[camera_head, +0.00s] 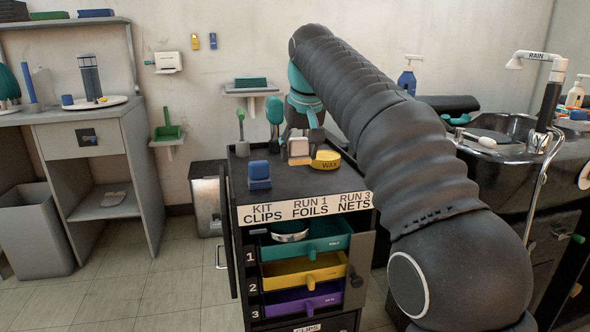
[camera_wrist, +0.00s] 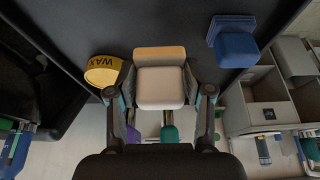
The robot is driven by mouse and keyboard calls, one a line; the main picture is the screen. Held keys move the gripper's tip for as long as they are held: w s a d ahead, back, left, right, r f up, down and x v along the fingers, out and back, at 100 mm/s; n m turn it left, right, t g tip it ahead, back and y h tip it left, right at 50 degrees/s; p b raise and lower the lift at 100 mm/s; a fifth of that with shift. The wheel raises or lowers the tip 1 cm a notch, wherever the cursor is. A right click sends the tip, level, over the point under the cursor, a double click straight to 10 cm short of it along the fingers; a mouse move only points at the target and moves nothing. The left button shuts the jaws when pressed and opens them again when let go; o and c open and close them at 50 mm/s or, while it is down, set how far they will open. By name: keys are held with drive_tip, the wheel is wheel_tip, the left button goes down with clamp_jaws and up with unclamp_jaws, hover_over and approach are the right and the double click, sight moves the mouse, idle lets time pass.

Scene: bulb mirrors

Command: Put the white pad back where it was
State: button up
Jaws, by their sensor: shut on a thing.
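The white pad (camera_head: 298,147) has a tan, wood-coloured edge and shows at the back of the black cart top (camera_head: 275,193). In the wrist view the white pad (camera_wrist: 160,90) sits between the two fingers, its tan strip facing the cart top. My gripper (camera_head: 303,132) reaches down from the arm and is shut on the pad; it also shows in the wrist view (camera_wrist: 162,97). I cannot tell whether the pad touches the cart top or hangs just above it.
A yellow WAX tin (camera_head: 326,160) stands close on the pad's right in the head view. A blue block (camera_head: 259,175) stands at the front left. Teal-handled brushes (camera_head: 274,112) stand behind. Below, teal, yellow (camera_head: 304,271) and purple drawers stick out. The cart top's front middle is clear.

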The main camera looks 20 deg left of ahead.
sight(295, 182)
drive_tip(key=shift+a+f, duration=0.4)
drive_tip(key=shift+a, duration=0.1)
drive_tip(key=shift+f+b, duration=0.8)
drive_tip(key=shift+f, duration=1.05)
drive_tip(key=shift+f, duration=0.1)
drive_tip(key=o, duration=1)
drive_tip(key=shift+p+v, duration=1)
drive_tip(key=shift+v, duration=5.1)
drive_tip(key=shift+w, duration=0.1)
